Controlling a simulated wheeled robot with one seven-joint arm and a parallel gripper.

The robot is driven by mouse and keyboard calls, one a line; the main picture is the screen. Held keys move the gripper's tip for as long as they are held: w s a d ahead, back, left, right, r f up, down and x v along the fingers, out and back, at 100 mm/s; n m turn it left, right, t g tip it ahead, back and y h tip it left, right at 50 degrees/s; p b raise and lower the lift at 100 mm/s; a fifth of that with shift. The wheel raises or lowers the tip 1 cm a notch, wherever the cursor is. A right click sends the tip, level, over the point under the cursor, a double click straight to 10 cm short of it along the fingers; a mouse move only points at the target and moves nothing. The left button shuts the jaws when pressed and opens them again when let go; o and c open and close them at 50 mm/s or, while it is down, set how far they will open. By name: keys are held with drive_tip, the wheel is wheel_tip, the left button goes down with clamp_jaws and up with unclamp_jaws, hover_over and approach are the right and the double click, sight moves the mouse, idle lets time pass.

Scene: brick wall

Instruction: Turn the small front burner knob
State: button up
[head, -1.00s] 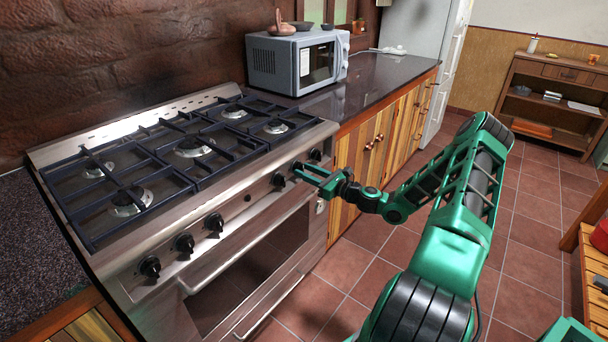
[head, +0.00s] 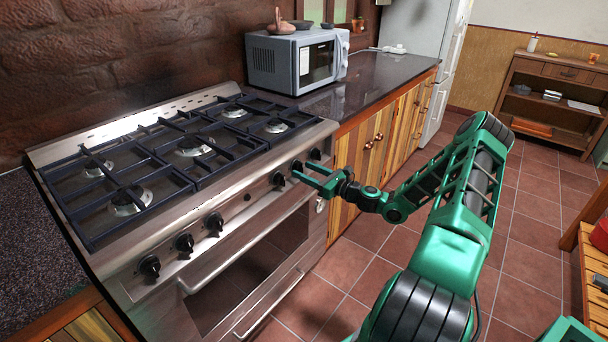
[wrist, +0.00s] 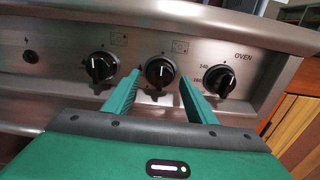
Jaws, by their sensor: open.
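The stove (head: 215,205) has a row of black knobs along its steel front panel. In the wrist view, my gripper (wrist: 160,80) is open, with one green finger on each side of the middle black knob (wrist: 159,72). A small burner symbol is printed above that knob. The fingers look apart from the knob; the exact depth is hard to tell. Another black knob (wrist: 101,67) is to the left, and the oven knob (wrist: 220,80) with its temperature numbers is to the right. In the head view, my gripper (head: 298,172) is at the right end of the panel.
The oven door handle (head: 235,250) runs below the knobs. Wooden cabinets (head: 362,150) and a dark counter (head: 375,80) with a microwave (head: 297,62) stand right of the stove. The tiled floor (head: 345,270) in front is clear.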

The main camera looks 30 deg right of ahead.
drive_tip(key=v, duration=1)
drive_tip(key=shift+s, duration=0.3)
drive_tip(key=shift+d, duration=0.15)
